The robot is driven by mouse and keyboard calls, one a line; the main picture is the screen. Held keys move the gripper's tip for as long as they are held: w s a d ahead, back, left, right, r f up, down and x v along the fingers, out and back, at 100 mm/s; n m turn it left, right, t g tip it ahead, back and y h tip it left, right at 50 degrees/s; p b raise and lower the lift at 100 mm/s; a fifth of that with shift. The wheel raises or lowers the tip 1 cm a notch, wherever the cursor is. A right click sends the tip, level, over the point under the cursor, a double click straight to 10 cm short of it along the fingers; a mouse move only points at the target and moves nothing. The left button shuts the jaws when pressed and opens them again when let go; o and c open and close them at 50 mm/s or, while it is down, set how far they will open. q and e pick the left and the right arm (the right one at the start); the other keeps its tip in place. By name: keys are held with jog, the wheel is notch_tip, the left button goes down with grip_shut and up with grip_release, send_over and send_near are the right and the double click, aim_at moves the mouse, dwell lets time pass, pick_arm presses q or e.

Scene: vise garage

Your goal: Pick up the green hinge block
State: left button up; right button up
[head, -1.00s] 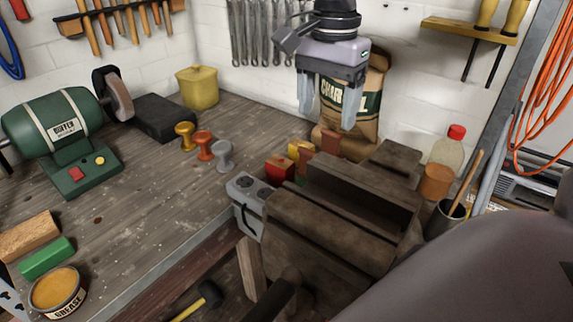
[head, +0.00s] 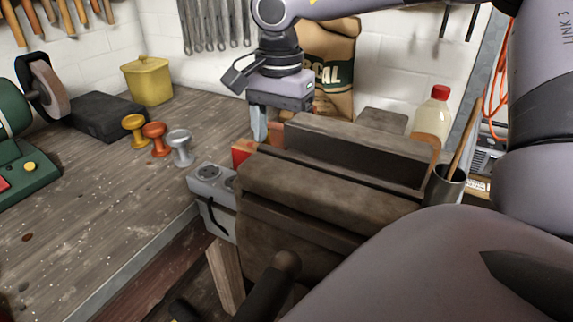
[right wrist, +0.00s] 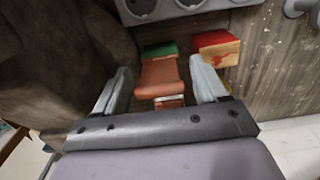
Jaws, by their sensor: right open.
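A green block (right wrist: 160,50), likely the hinge block, shows in the right wrist view just beyond an orange-brown block (right wrist: 160,78), which partly hides it. I cannot make out the green block in the head view. My right gripper (right wrist: 160,72) is open, with a finger on each side of the orange-brown block and the green block just past the fingertips. In the head view the right gripper (head: 268,128) points down behind the vise (head: 310,190), its fingers partly hidden. My left gripper is not in view.
A red block (right wrist: 217,47) sits right of the right finger in the wrist view. The vise stands close beside the gripper. A grey box with round dials (head: 212,182), three knob-like pieces (head: 155,138) and a charcoal bag (head: 330,60) are nearby.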

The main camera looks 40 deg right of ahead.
notch_tip(320, 180, down, 4)
jog(key=shift+d+r, duration=0.15)
jog(key=shift+r, duration=0.05)
jog(key=c, duration=1.3)
jog(key=shift+r, duration=0.15)
